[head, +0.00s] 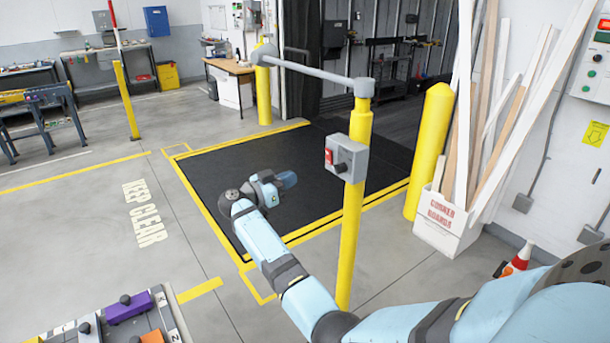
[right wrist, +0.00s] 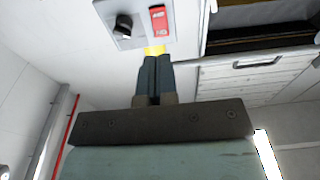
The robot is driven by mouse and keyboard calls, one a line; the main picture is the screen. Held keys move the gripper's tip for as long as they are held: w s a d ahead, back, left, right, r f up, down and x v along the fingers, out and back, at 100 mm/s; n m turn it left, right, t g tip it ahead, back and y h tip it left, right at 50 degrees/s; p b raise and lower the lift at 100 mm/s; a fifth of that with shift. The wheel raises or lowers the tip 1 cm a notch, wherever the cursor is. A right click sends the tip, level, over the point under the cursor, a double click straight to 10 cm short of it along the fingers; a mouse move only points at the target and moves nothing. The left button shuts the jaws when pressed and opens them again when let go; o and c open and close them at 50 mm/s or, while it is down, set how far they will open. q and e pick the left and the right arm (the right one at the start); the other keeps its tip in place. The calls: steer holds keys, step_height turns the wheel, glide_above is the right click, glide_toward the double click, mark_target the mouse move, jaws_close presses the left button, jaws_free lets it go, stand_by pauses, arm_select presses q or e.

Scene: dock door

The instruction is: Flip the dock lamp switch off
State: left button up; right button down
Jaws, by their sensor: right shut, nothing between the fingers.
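The grey switch box (head: 352,160) is fixed to a yellow post (head: 352,235) under a grey rail. It carries a red rocker switch (head: 328,156) and a black knob (head: 340,168). In the right wrist view the box (right wrist: 136,38), red switch (right wrist: 158,21) and black knob (right wrist: 124,27) show at the top. My right gripper (head: 291,178) is shut and empty, left of the box and apart from it in the head view. Its closed fingers (right wrist: 157,62) point towards the box in the right wrist view. I cannot tell the switch's position. My left gripper is not in view.
A grey rail (head: 312,72) joins the box's post to another yellow post (head: 263,95). A yellow bollard (head: 430,150) and a white box (head: 447,222) of boards stand to the right. The black floor mat (head: 300,160) is clear.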

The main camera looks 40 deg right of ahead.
steer(key=shift+w+a, duration=0.1)
steer(key=shift+a, duration=1.3)
